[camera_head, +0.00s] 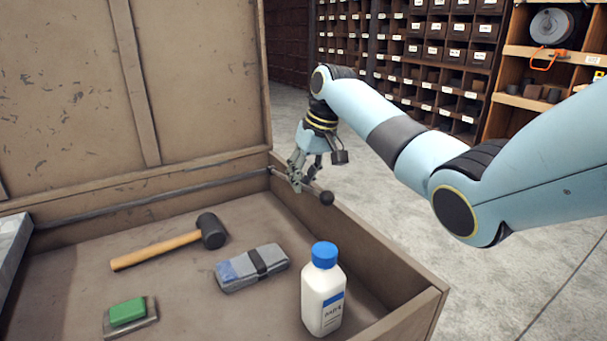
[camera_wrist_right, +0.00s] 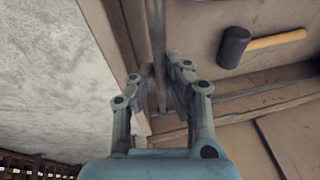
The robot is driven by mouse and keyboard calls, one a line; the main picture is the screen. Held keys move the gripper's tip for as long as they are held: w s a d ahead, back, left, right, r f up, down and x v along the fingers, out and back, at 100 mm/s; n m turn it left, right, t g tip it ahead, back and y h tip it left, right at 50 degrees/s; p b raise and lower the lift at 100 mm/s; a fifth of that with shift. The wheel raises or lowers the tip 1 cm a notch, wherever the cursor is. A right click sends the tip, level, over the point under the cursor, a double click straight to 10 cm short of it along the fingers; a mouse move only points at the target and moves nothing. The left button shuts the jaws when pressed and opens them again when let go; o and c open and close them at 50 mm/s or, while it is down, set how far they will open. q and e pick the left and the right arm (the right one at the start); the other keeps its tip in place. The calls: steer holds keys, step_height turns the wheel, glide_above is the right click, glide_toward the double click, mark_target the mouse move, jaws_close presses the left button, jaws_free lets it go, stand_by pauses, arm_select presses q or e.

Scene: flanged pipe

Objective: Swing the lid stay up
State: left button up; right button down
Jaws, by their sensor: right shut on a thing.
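The lid stay (camera_head: 315,190) is a thin rod with a dark ball knob at its near end. It lies low along the right wall of the open chest (camera_head: 400,318). The wrist view shows the stay as a grey rod (camera_wrist_right: 156,30) running between the fingers. My right gripper (camera_head: 299,183) reaches down over the right wall and is shut on the stay, between its back end and the knob. The fingers also show in the wrist view (camera_wrist_right: 161,80). The lid (camera_head: 205,80) stands raised at the back. My left gripper is not in view.
Shelves (camera_head: 440,60) stand farther back. The floor (camera_head: 400,200) right of the chest is clear.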

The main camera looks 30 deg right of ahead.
steer(key=shift+w+r+g+p, duration=0.2)
steer(key=shift+r, duration=0.4)
steer(key=shift+w+r+g+p, duration=0.15)
steer(key=shift+r+g+p, duration=0.05)
steer(key=shift+r, duration=0.35)
steer(key=shift+w+r+g, duration=0.25)
steer(key=shift+g, duration=0.15)
steer(key=shift+w+r+g+b, duration=0.15)
steer(key=shift+w+g+b, duration=0.05)
steer(key=shift+g+b, duration=0.1)
steer(key=w+r+g+b, duration=0.1)
steer(key=b, duration=0.4)
steer(key=shift+w+r+g, duration=0.15)
steer(key=shift+r+g, duration=0.05)
steer(key=shift+g, duration=0.2)
steer(key=b, duration=0.2)
steer(key=shift+w+d+r+g+b, duration=0.1)
steer(key=shift+w+r+g+b, duration=0.05)
steer(key=shift+r+g+b, duration=0.2)
steer(key=shift+w+r+g+b, duration=0.3)
steer(key=shift+r+b, duration=0.25)
steer(key=shift+b, duration=0.7)
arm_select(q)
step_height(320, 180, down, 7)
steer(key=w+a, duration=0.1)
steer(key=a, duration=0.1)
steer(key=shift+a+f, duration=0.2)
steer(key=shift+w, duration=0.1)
arm_select(e)
steer(key=shift+r, duration=0.15)
